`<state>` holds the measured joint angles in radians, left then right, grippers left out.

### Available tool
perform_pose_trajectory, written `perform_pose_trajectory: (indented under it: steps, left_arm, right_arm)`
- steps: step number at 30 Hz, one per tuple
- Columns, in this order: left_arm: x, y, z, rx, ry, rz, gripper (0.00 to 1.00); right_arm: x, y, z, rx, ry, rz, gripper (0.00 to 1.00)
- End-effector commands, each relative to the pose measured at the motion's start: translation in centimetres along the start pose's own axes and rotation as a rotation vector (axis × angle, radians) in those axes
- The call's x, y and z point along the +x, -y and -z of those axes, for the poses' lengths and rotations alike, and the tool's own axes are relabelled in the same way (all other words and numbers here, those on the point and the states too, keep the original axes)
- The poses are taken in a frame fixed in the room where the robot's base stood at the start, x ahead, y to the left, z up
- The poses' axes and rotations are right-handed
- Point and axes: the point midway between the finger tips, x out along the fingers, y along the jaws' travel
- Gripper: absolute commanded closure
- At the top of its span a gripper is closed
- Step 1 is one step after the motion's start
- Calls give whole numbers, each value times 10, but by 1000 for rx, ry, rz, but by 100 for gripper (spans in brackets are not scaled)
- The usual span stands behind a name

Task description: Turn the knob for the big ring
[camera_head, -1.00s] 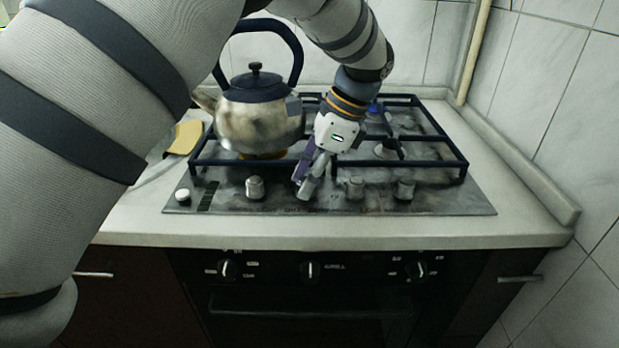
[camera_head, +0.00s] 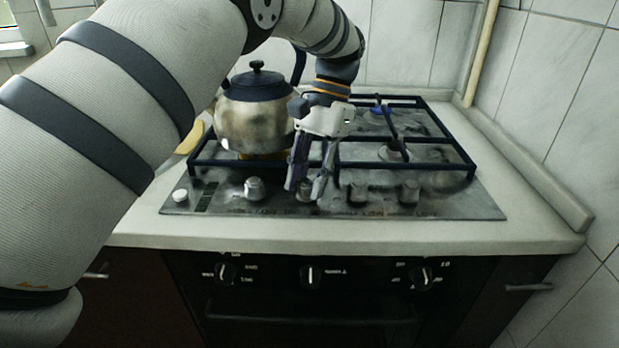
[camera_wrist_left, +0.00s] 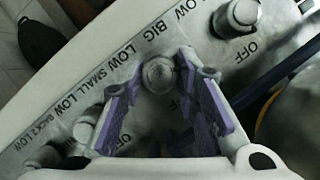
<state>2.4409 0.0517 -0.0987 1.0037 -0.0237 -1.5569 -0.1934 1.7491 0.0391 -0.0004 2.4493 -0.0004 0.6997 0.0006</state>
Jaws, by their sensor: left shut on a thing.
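The knob marked BIG (camera_wrist_left: 158,76) is a round silver knob on the stove's front panel. In the wrist view it stands between the two fingers of my left gripper (camera_wrist_left: 160,66), beside the printed words BIG and LOW. In the head view my left gripper (camera_head: 304,187) points down at this knob, second from the left in the row of silver knobs, and its fingers partly hide it. The gripper is shut on the knob, one finger on each side. The knob's pointer direction is hard to read.
A metal kettle (camera_head: 256,118) with a dark lid and handle stands on the left burner, close beside my gripper. A dark grate (camera_head: 455,150) covers the burners. Other knobs (camera_head: 254,188) (camera_head: 357,191) flank the gripper. The white counter (camera_head: 400,238) in front is clear.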

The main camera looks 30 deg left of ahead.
Motion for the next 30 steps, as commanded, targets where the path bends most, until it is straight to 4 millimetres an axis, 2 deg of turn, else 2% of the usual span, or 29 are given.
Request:
perform_pose_trajectory:
  steps: [12, 30]
  left_arm:
    - [0, 2, 0, -191, -1, -79, 99]
    - [0, 1, 0, -229, -1, -96, 99]
  right_arm:
    - [0, 0, 0, 0, -1, 0, 60]
    - [0, 0, 0, 0, -1, 0, 60]
